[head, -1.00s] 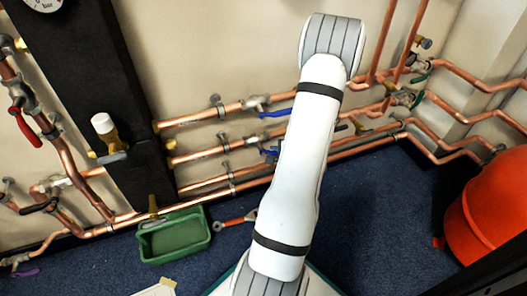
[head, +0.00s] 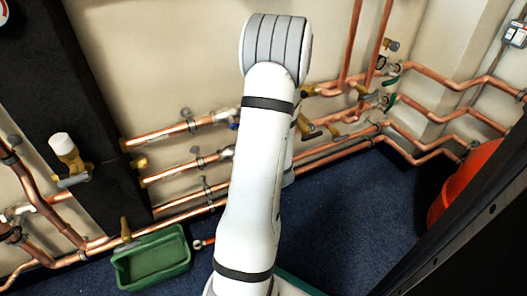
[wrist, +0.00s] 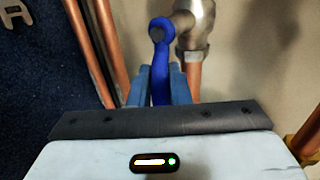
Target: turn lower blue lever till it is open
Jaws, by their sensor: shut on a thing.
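In the wrist view a blue lever (wrist: 159,65) has its round end at a silver valve (wrist: 195,25) and runs roughly parallel to the copper pipe below it in the picture. My gripper (wrist: 160,88) is shut on this lever, with one light blue finger on each side. Two pipes pass between this valve and the floor side, which fits the lower lever. In the head view my white arm hides my gripper and the lower lever. Only a small bit of the upper blue lever (head: 234,125) shows left of my arm.
Copper pipes (head: 165,137) run along the wall. A black panel (head: 75,100) with a white-capped valve stands left. A green tray (head: 152,258) lies on the blue carpet. A red bin (head: 462,185) and a dark panel (head: 480,225) are at right.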

